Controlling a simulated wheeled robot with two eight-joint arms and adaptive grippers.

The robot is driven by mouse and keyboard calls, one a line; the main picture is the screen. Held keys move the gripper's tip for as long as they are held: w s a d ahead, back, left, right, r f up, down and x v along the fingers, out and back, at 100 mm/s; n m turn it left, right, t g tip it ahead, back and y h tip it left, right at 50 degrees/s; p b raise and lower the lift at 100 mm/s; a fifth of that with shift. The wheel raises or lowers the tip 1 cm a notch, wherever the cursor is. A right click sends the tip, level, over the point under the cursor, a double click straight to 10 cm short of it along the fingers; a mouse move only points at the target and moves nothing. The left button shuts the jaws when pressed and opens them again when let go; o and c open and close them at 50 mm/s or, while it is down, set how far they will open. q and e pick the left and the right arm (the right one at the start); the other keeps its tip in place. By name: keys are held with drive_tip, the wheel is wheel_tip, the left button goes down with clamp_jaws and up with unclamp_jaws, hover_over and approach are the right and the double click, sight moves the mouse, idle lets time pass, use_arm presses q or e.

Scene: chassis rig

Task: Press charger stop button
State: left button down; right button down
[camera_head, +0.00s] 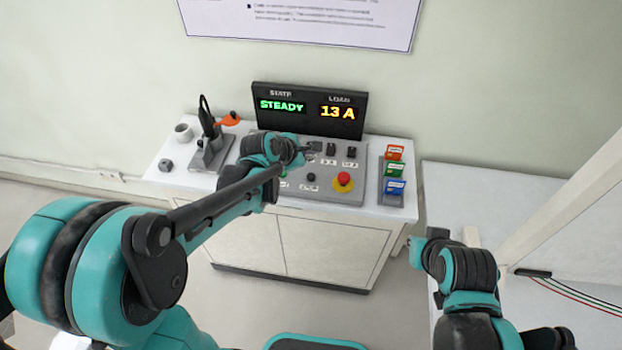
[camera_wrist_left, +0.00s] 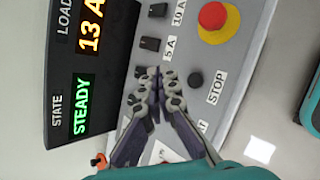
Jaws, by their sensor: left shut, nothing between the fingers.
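The charger panel (camera_head: 340,190) slopes on top of a white cabinet. The stop button is a small round black button (camera_wrist_left: 195,79) beside the printed word STOP; in the head view the black button (camera_head: 311,177) sits left of the red mushroom knob. My left gripper (camera_wrist_left: 153,72) is shut and empty, over the panel between the black switches and the stop button. In the head view this gripper (camera_head: 308,150) is small and partly hidden by its arm. Whether it touches the panel I cannot tell. My right arm shows at the lower right; its gripper is not visible.
A display (camera_head: 310,110) behind the panel reads STEADY and 13 A. A red mushroom knob (camera_head: 343,182) on a yellow base is right of the stop button. Coloured cards (camera_head: 395,170) stand at the right, a holder with a black tool (camera_head: 210,150) at the left.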

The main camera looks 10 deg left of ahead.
sight(310, 178)
use_arm(q)
wheel_tip(310, 178, down, 6)
drive_tip(key=b, duration=0.4)
drive_tip(key=shift+f+b, duration=0.25)
drive_tip(key=shift+b, duration=0.05)
idle(0.9)
drive_tip(key=shift+f+b, duration=0.35)
drive_tip(key=shift+f, duration=0.05)
drive_tip(key=shift+f+b, duration=0.35)
drive_tip(key=shift+f, duration=0.1)
idle(0.6)
drive_tip(key=shift+r, duration=0.1)
drive_tip(key=shift+r+p, duration=0.7)
drive_tip(key=shift+r, duration=0.1)
wheel_tip(310, 178, up, 5)
drive_tip(key=p, duration=0.4)
drive_tip(key=shift+r, duration=0.1)
